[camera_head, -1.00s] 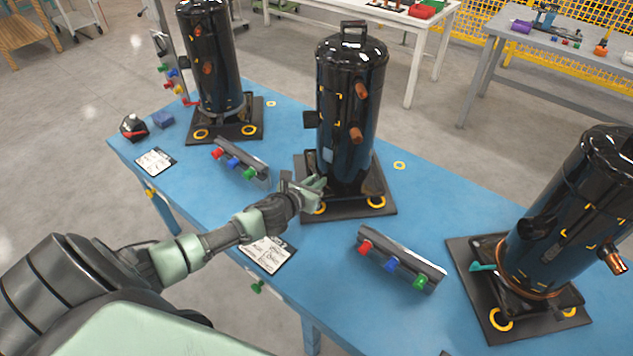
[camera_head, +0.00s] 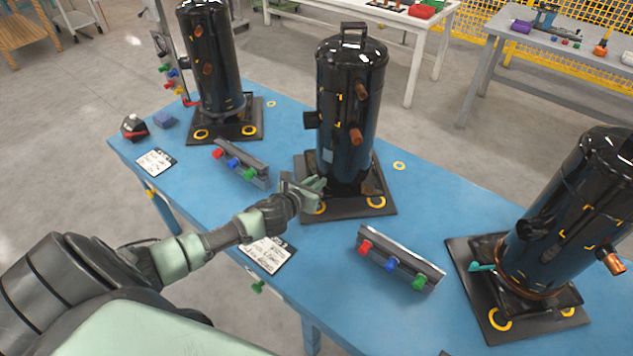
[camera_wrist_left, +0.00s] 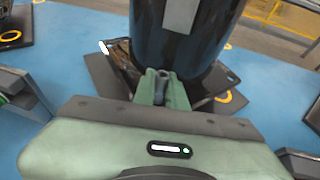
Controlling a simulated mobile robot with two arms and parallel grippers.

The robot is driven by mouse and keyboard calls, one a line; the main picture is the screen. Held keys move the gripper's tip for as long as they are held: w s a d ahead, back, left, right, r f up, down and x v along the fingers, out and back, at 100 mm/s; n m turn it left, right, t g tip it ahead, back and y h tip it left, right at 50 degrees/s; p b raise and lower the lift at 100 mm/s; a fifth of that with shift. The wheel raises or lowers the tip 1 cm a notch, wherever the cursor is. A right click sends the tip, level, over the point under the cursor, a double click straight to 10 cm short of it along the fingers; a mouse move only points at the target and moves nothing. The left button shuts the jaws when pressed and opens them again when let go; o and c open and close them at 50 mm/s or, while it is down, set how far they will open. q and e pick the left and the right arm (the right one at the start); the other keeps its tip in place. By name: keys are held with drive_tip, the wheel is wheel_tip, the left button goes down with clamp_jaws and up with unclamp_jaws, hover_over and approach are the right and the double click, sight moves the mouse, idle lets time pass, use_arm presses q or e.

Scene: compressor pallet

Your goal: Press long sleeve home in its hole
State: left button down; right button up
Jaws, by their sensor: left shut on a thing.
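My left gripper (camera_head: 312,190) is at the near left corner of the middle compressor's base. In the left wrist view its green fingers (camera_wrist_left: 162,88) are shut on a small dark grey sleeve (camera_wrist_left: 161,76), with only its upper end showing between the fingertips. The fingers and wrist hide the sleeve's lower end and the hole, so I cannot tell how deep it sits. The black middle compressor (camera_head: 345,100) stands upright on a dark base plate (camera_head: 345,212) with yellow rings at its corners. My right gripper is not in view.
Similar compressors stand at the left (camera_head: 212,60) and right (camera_head: 570,210) of the blue table (camera_head: 430,220). Racks with red, blue and green pieces lie at front centre (camera_head: 400,260) and left (camera_head: 240,163). A label card (camera_head: 268,254) lies under my left arm.

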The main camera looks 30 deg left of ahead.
use_arm(q)
drive_tip(key=shift+f+b, duration=0.85)
drive_tip(key=shift+f, duration=0.15)
drive_tip(key=c, duration=1.4)
unclamp_jaws()
drive_tip(key=shift+o, duration=0.2)
drive_tip(key=shift+s, duration=0.1)
drive_tip(key=v, duration=0.7)
drive_tip(key=shift+s, duration=0.3)
drive_tip(key=shift+r, duration=0.1)
